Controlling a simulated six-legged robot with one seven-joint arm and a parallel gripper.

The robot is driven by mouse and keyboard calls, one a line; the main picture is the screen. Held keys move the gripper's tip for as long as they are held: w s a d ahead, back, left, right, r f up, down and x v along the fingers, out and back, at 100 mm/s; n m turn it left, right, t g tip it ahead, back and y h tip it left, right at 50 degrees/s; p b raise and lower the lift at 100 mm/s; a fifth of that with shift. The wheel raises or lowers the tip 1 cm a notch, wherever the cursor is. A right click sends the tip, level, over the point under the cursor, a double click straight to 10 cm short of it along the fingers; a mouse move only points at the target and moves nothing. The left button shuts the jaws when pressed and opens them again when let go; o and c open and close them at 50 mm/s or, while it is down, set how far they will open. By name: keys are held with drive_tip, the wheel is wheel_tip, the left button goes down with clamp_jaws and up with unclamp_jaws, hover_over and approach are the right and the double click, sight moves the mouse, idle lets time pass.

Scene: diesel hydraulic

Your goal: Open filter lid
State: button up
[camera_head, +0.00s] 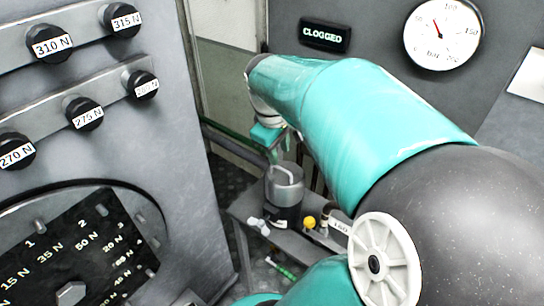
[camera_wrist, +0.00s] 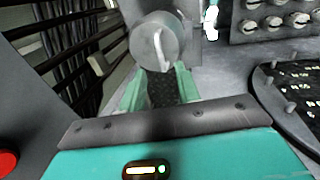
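The filter (camera_head: 284,215) is a dark cylinder on a low grey bench in the head view, with a grey round lid (camera_head: 290,180) on top. A light curved handle stands on the lid. The wrist view shows the lid (camera_wrist: 148,42) and its handle (camera_wrist: 160,50) just beyond the fingertips. My gripper (camera_wrist: 160,85) has its two green fingers apart, with nothing visible between them. In the head view my gripper (camera_head: 268,133) is partly hidden by my arm and sits above and behind the filter. I cannot tell whether a finger touches the lid.
A grey panel with labelled knobs (camera_head: 86,113) and a round dial plate (camera_head: 75,250) stands at the left. A "CLOGGED" sign (camera_head: 325,36) and a pressure gauge (camera_head: 442,34) are on the back wall. A yellow knob (camera_head: 309,222) sits beside the filter. A red button (camera_wrist: 7,162) shows in the wrist view.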

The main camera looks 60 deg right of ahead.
sight(281, 167)
drive_tip(key=f, duration=0.4)
drive_tip(key=shift+d+f, duration=0.15)
drive_tip(key=shift+d, duration=0.15)
drive_tip(key=shift+d+f, duration=0.2)
drive_tip(key=shift+f, duration=0.3)
drive_tip(key=shift+c, duration=0.2)
clamp_jaws()
